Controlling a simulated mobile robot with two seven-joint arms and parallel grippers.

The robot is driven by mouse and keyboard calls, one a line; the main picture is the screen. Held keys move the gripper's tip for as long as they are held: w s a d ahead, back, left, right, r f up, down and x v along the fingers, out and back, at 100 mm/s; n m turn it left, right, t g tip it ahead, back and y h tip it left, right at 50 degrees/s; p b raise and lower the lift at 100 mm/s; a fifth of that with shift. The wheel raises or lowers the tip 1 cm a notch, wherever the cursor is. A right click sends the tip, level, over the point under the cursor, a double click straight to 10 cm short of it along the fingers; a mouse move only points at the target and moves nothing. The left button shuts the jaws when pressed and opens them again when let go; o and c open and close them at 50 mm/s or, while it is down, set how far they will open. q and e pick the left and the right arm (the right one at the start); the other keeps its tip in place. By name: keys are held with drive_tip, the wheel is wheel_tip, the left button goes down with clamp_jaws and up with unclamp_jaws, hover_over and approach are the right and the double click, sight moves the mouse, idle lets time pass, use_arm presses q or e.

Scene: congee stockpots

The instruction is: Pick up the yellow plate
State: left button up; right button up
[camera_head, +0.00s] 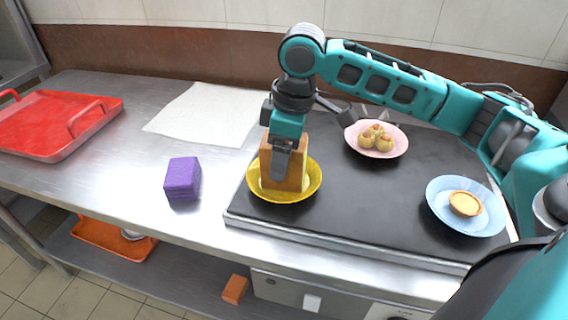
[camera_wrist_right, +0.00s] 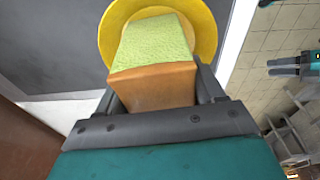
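The yellow plate (camera_head: 315,179) lies on the left part of the dark griddle in the head view.
A purple block (camera_head: 182,179) stands left of the plate. A pink plate (camera_head: 398,139) with several buns and a blue plate (camera_head: 480,222) with a tart are on the griddle (camera_head: 370,225). A red tray (camera_head: 40,125) and white paper (camera_head: 205,115) lie on the counter.

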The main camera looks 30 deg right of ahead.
drive_tip(key=c, duration=0.6)
drive_tip(key=shift+c, duration=0.2)
drive_tip(key=shift+r, duration=0.2)
